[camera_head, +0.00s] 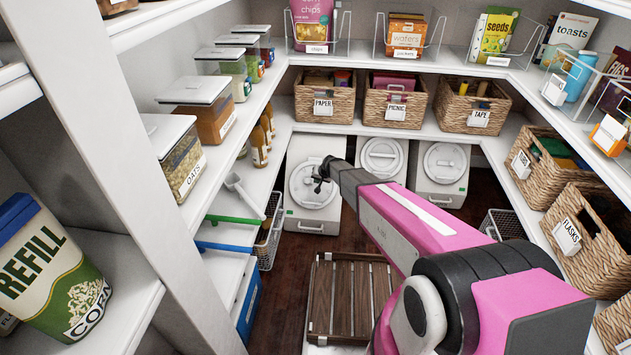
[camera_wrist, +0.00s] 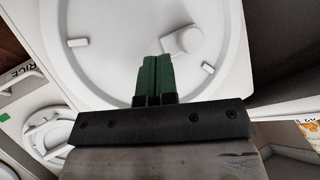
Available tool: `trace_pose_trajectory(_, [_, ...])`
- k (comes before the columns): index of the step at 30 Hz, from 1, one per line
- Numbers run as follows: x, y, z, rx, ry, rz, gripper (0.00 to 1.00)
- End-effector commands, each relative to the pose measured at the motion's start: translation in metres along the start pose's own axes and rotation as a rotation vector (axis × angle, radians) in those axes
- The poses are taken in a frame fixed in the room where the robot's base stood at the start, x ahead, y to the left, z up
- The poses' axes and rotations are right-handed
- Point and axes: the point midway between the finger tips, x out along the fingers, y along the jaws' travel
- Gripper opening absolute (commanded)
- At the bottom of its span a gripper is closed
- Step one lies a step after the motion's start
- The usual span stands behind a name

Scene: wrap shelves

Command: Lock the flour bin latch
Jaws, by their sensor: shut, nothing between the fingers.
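Three white bins with round lids stand on the floor at the back in the head view. My gripper (camera_head: 319,182) is in front of the left bin (camera_head: 313,222), over its round lid (camera_head: 300,188). I cannot read this bin's label. In the wrist view, the big white lid (camera_wrist: 110,55) fills the upper middle. A round knob with a short arm (camera_wrist: 190,40) sits on it, just right of my green fingertips (camera_wrist: 158,62). The fingers are shut together and empty. Whether they touch the lid or the knob, I cannot tell.
A wooden slatted crate (camera_head: 345,305) lies on the floor in front. A wire basket (camera_head: 270,235) and shelves are close on the left.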

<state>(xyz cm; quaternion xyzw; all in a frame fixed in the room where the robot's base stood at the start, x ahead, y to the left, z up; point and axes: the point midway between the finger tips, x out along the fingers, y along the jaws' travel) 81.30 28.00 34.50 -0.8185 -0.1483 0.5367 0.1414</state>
Motion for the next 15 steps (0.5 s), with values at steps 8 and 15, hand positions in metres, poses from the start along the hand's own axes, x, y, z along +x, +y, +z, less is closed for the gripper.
trace_pose_trajectory(8, [-0.051, 0.006, 0.001, 0.0, 0.001, 0.001, 0.0])
trace_pose_trajectory(15, [-0.095, 0.007, 0.0, 0.0, 0.001, 0.002, 0.0])
